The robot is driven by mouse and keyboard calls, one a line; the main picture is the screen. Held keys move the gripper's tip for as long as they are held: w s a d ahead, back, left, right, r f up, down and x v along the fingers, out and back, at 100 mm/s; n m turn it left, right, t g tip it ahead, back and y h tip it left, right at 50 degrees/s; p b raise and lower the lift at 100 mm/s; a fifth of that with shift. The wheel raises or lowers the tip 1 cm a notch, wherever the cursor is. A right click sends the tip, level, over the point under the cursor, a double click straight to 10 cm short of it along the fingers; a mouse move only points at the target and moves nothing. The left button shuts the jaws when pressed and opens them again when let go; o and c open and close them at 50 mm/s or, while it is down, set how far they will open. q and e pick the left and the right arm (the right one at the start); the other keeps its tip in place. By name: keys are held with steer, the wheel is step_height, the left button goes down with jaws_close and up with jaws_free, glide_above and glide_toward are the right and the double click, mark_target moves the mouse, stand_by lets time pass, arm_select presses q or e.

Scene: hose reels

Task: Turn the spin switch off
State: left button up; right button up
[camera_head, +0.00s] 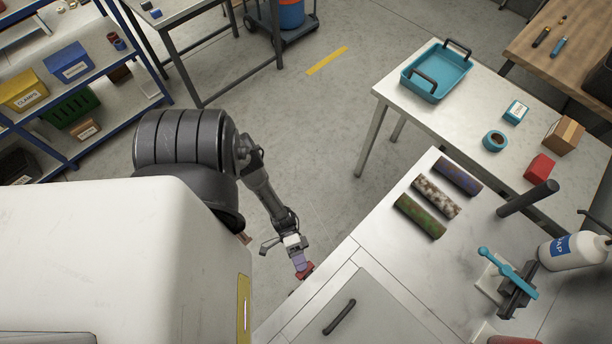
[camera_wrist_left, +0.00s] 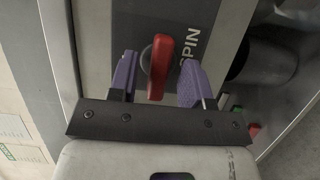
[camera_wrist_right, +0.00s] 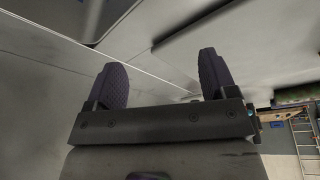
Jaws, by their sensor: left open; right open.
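The spin switch (camera_wrist_left: 160,65) is a red lever on a round base, on a grey panel beside the printed word SPIN. In the left wrist view my left gripper (camera_wrist_left: 157,78) is open, with one purple finger on each side of the red lever and gaps visible between. In the head view the left gripper (camera_head: 301,265) is at the cabinet's front side, beside a red part, and the cabinet edge partly hides it. My right gripper (camera_wrist_right: 167,82) is open and empty near pale metal surfaces in the right wrist view. It is not seen in the head view.
Green and red buttons (camera_wrist_left: 253,130) sit on the panel at right. The cabinet top holds a lidded area with a dark handle (camera_head: 339,316), several patterned rolls (camera_head: 437,196), a post and a white bottle (camera_head: 576,251). A table with a teal tray (camera_head: 437,74) stands behind.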

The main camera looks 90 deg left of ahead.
arm_select(q)
steer(key=shift+w+d, duration=0.1)
steer(key=shift+d, duration=0.25)
jaws_close()
stand_by(0.3)
